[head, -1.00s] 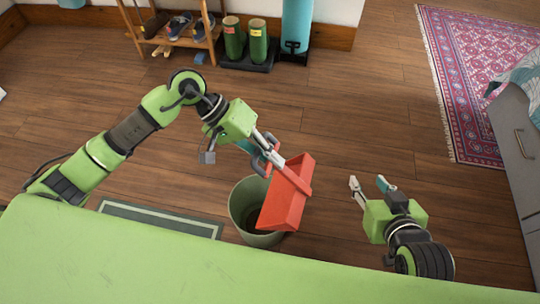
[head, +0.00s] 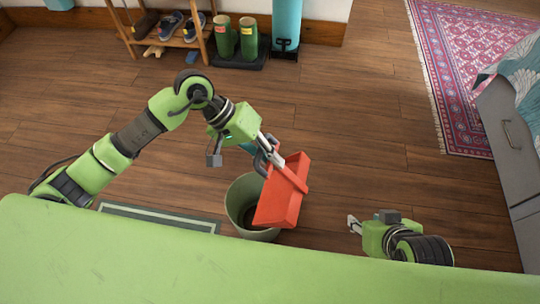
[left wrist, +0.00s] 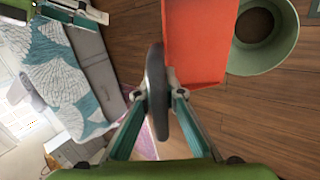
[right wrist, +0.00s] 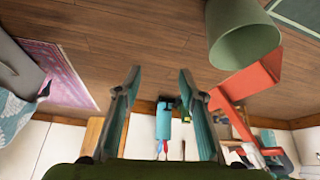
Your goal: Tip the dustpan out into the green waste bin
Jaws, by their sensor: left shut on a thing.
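The red dustpan (head: 284,196) hangs steeply tilted over the right side of the green waste bin (head: 236,206) in the head view. My left gripper (head: 268,148) is shut on its dark grey handle, which shows edge-on in the left wrist view (left wrist: 156,85). The bin stands upright on the floor, and its rim shows beside the dustpan there (left wrist: 285,62). I see no debris in the pan; much of the bin's inside is hidden. My right gripper (right wrist: 160,72) is open and empty, right of the dustpan in the head view.
A green-bordered mat (head: 160,221) lies left of the bin. A shoe rack (head: 165,30) and green boots (head: 235,38) stand by the far wall. A patterned rug (head: 470,70) and grey drawers (head: 510,140) are at the right. Wooden floor between is clear.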

